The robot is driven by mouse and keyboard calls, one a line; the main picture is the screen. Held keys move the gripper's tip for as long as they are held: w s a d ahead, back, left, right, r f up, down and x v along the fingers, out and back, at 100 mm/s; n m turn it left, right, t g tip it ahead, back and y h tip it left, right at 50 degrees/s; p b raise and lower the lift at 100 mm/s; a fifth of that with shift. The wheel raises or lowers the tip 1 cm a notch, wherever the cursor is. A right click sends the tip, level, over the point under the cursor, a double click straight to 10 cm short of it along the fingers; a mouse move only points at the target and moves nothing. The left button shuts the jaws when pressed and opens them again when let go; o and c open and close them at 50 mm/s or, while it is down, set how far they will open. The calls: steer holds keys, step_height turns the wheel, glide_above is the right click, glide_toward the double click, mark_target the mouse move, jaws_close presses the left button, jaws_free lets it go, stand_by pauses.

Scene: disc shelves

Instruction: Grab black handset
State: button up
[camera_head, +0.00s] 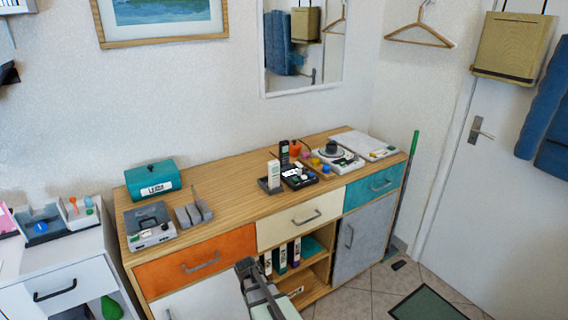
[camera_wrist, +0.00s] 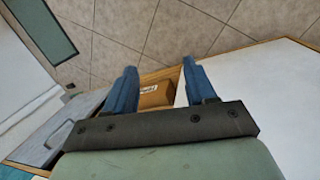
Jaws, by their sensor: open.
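The black handset (camera_head: 284,153) stands upright on the wooden sideboard, at the back of a dark base (camera_head: 299,181). A white handset (camera_head: 273,174) stands just left of it in a grey base. My gripper (camera_head: 247,268) is low in front of the sideboard, below its top and well apart from the black handset. In the wrist view my gripper (camera_wrist: 160,84) shows two blue fingers spread apart with nothing held between them. The black handset is not in the wrist view.
Sideboard top (camera_head: 232,172) is bare left of the handsets. A teal box (camera_head: 152,180) and a grey device (camera_head: 149,227) stand at its left. A round-topped device (camera_head: 334,153) and small coloured items are right of the handsets. A brown labelled box (camera_wrist: 155,95) shows beyond my fingers.

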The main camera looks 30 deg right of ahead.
steer(key=w+d+r+m+t+h, duration=0.1)
steer(key=w+d+r, duration=0.4)
steer(key=r, duration=0.5)
steer(key=w+d+r+m+t+h, duration=0.1)
steer(key=w+d+r, duration=0.4)
steer(key=r, duration=0.5)
steer(key=w+d+r+m+t+h, duration=0.1)
steer(key=w+d+r, duration=0.45)
steer(key=r, duration=0.45)
steer(key=w+a+r+m+t+h, duration=0.1)
steer(key=w+a+r+m+h, duration=0.15)
steer(key=w+r, duration=0.8)
steer(key=w+a+r+m+t+h, duration=0.15)
steer(key=w+a+r, duration=0.25)
steer(key=w+r, duration=0.6)
steer(key=m+g+y, duration=0.4)
steer(key=m+y, duration=0.1)
steer(key=m, duration=0.3)
glide_toward(280, 142)
steer(key=f, duration=0.1)
steer(key=x, duration=0.8)
steer(key=shift+s+d+f, duration=0.1)
steer(key=shift+s+d, duration=0.05)
steer(key=shift+d, duration=0.05)
steer(key=shift+w+d+x, duration=0.1)
steer(key=shift+w+x, duration=0.05)
steer(key=shift+x, duration=1.25)
steer(key=shift+w+d+x, duration=0.1)
steer(key=shift+w+x, duration=0.05)
steer(key=shift+x, duration=1.25)
